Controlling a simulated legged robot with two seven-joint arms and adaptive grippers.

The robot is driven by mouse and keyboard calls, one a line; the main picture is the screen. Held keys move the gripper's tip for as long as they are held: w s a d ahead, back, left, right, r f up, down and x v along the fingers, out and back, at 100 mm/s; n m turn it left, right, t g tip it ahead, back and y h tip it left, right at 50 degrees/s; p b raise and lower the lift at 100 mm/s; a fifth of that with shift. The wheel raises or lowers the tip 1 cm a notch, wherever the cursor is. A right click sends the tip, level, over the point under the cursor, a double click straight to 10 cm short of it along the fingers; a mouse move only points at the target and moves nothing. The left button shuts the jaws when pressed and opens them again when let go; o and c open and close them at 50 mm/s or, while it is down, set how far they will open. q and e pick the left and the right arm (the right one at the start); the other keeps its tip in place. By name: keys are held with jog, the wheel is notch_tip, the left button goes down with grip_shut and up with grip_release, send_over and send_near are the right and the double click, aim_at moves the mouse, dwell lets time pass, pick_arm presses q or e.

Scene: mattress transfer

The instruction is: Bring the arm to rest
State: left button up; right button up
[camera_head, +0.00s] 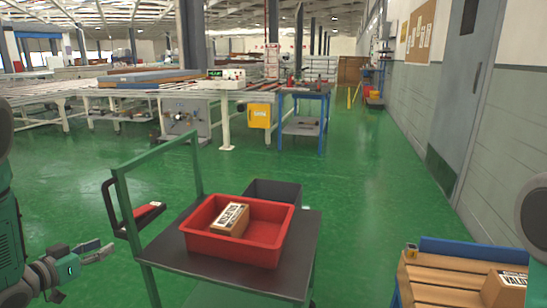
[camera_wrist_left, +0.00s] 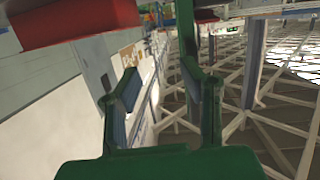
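My left arm comes in at the left edge of the head view. Its gripper (camera_head: 100,250) is held low, to the left of the trolley and apart from it. In the left wrist view the gripper's two green fingers (camera_wrist_left: 162,95) stand apart with nothing between them, so it is open and empty. Of my right arm only a rounded part shows at the right edge of the head view; its gripper is out of view.
A trolley with a green handle frame (camera_head: 155,157) carries a red bin (camera_head: 270,252) holding a cardboard box (camera_head: 230,220). A dark grey bin (camera_head: 285,190) is behind it. A wooden pallet-like stand (camera_head: 440,285) with another box (camera_head: 503,290) is at right. Green floor between is clear.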

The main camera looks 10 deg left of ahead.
pick_arm(q)
jog(key=s+d+f+n+g+y+p, duration=0.1)
jog(key=s+d+f+g, duration=0.3)
jog(key=d+f, duration=0.55)
jog(key=s+d+f+g, duration=0.2)
jog(key=s+d, duration=0.3)
jog(key=s, duration=0.4)
jog(key=s+d+f+g+p, duration=0.1)
jog(key=s+d+f+g, duration=0.2)
jog(key=s, duration=0.6)
jog(key=s+d+f+g+y, duration=0.1)
jog(key=s+d+f+g, duration=0.1)
jog(key=s+d+g, duration=0.3)
jog(key=s+d, duration=0.3)
jog(key=s, duration=0.1)
jog(key=shift+s+d+f+m+g+p, duration=0.25)
jog(key=shift+f+m+g+p, duration=0.05)
jog(key=shift+f+p, duration=0.1)
jog(key=shift+w, duration=0.15)
